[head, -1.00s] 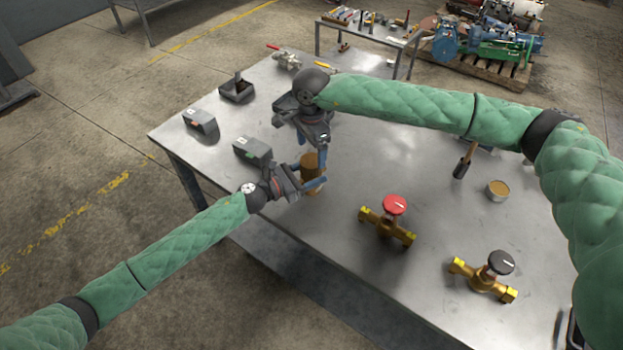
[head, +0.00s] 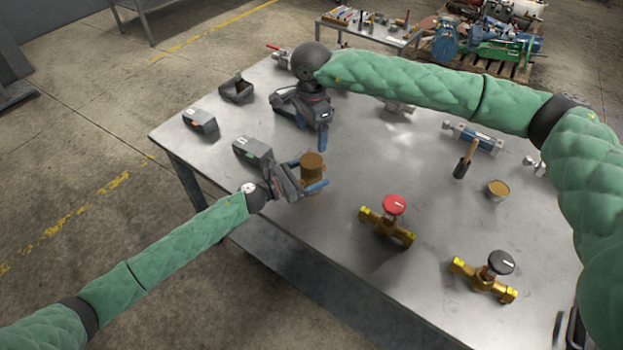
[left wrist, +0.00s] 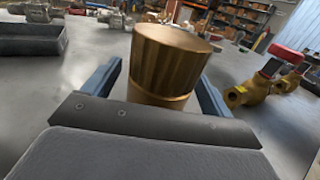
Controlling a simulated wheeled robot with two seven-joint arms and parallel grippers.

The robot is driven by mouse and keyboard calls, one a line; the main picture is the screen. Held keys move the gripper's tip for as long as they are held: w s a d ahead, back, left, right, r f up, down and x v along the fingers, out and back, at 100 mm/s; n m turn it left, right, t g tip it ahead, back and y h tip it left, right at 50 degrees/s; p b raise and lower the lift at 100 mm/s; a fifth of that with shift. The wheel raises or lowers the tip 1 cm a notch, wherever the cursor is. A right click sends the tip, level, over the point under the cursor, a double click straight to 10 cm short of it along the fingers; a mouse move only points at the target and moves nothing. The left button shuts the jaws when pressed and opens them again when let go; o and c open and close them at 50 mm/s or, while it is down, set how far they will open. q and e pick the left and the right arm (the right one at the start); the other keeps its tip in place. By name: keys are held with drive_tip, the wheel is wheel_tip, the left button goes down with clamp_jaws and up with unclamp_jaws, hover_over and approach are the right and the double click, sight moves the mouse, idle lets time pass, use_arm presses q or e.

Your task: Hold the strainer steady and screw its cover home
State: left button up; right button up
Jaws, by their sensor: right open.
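The strainer (head: 312,186) stands upright near the bench's left front edge, a brass-brown cylinder. Its ribbed cover (head: 312,163) sits on top; in the left wrist view the cover (left wrist: 168,60) looks level above the smoother body (left wrist: 160,108). I cannot tell how tightly it is seated. My left gripper (head: 314,178) is low at the strainer, one finger on each side, shut on its body; the fingertips are partly hidden in the left wrist view. My right gripper (head: 308,122) is open and empty, behind the strainer and clear of it.
Two brass valves, one with a red knob (head: 394,204) and one with a black knob (head: 501,262), stand right of the strainer. A dark grey box (head: 252,151) is close behind my left gripper.

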use_arm(q)
drive_tip(key=shift+s+a+f+b, duration=0.1)
drive_tip(key=shift+s+a+b, duration=0.05)
drive_tip(key=shift+a+b, duration=0.2)
drive_tip(key=b+v, duration=0.3)
drive_tip(key=v, duration=0.2)
drive_tip(key=shift+s+a+f, duration=0.1)
drive_tip(key=shift+s+a, duration=0.15)
use_arm(e)
wheel_tip(320, 180, down, 4)
drive_tip(key=shift+r, duration=0.25)
use_arm(q)
drive_tip(key=shift+s+a+r, duration=0.2)
drive_tip(key=shift+s+a, duration=0.1)
drive_tip(key=shift+a, duration=0.25)
use_arm(e)
drive_tip(key=shift+f, duration=0.2)
use_arm(q)
drive_tip(key=shift+a, duration=0.1)
use_arm(e)
drive_tip(key=shift+a, duration=0.1)
